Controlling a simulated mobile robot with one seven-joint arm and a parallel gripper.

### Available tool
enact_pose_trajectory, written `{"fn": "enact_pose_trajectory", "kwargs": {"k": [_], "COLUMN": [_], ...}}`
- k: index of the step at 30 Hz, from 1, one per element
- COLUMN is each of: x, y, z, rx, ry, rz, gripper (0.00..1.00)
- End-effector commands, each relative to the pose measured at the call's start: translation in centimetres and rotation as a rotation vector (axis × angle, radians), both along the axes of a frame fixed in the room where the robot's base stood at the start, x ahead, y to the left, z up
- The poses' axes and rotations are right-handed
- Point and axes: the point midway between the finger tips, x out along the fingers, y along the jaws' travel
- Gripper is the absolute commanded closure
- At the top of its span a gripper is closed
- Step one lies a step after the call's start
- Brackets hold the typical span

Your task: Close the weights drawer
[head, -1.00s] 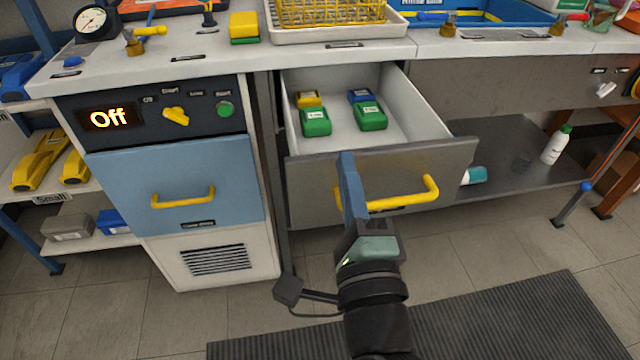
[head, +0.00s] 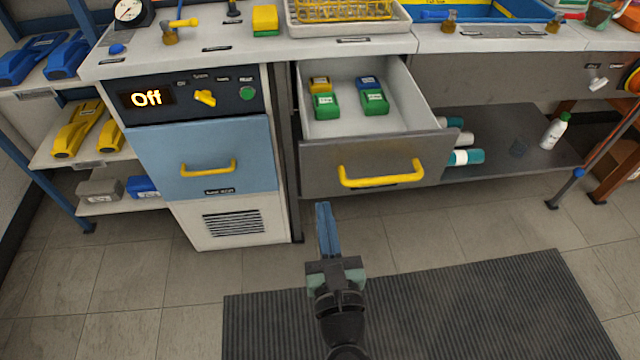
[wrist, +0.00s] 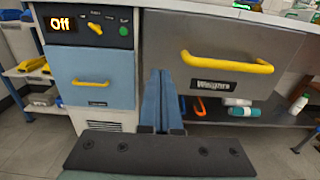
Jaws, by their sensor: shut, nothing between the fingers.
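The weights drawer (head: 318,168) is open, pulled out from under the bench, with a grey front and a yellow handle (head: 382,174). Several green, yellow and blue weights lie inside on its white floor (head: 345,120). In the wrist view the drawer front (wrist: 215,35) bears a "Weights" label below its handle (wrist: 226,64). My gripper (head: 323,206) is shut and empty, its blue fingers together. It is apart from the drawer, in front of it and below its front's lower edge in the head view. In the wrist view the fingers (wrist: 158,75) point forward, left of the handle.
A blue closed drawer (head: 205,150) with a yellow handle is at the left, under a panel reading "Off" (head: 146,98). A low shelf (head: 510,150) with bottles is at the right. The floor before the bench is clear, with a ribbed mat (head: 450,310).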

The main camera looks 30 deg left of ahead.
Motion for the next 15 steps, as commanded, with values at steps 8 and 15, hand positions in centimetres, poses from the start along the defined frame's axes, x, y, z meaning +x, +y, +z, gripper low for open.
{"fn": "enact_pose_trajectory", "kwargs": {"k": [8, 15], "x": [3.9, 5.2], "y": [2.7, 3.5], "z": [0.1, 0.0], "rx": [-0.001, -0.002], "ry": [-0.003, -0.002], "rz": [0.001, 0.0], "gripper": [1.0, 1.0]}}
